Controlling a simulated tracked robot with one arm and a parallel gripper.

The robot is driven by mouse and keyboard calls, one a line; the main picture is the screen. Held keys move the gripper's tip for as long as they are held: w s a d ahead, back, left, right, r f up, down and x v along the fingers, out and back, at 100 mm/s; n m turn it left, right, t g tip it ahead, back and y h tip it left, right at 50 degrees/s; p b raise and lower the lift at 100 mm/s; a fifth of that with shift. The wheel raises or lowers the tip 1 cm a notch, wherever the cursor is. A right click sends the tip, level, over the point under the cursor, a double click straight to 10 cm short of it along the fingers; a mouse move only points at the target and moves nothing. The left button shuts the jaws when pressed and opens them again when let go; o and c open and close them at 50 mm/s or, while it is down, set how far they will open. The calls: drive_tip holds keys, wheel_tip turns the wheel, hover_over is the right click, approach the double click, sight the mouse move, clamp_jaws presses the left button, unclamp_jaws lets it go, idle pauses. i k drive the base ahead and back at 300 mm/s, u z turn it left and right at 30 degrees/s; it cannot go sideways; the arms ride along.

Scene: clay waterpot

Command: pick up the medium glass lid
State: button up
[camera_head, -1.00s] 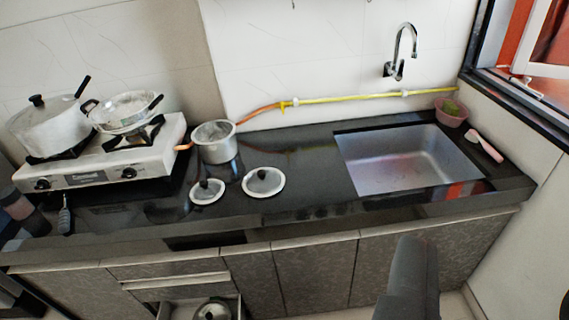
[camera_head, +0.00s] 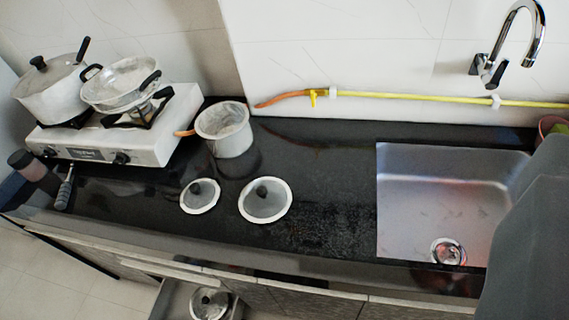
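Two round glass lids with pale rims and dark knobs lie flat on the black counter. The left lid (camera_head: 208,201) is smaller than the right lid (camera_head: 276,207), and a narrow gap parts them. A third glass lid (camera_head: 203,309) with a dark knob shows in the open drawer below the counter. I cannot tell for certain which one is the medium lid. A large grey part of what seems to be my arm fills the lower right of the view. No gripper fingers show.
A metal pot (camera_head: 231,139) stands behind the lids. A white stove (camera_head: 160,146) with a lidded pot (camera_head: 50,92) and a pan (camera_head: 115,88) is at left. The sink (camera_head: 410,207) and tap (camera_head: 532,42) are at right. The counter between lids and sink is clear.

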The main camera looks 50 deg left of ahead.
sight(265, 200)
drive_tip(key=u, duration=0.1)
drive_tip(key=i, duration=0.7)
drive_tip(key=u, duration=1.75)
drive_tip(key=k, duration=0.55)
drive_tip(key=z, duration=0.1)
drive_tip(key=i, duration=0.25)
drive_tip(key=u, duration=0.2)
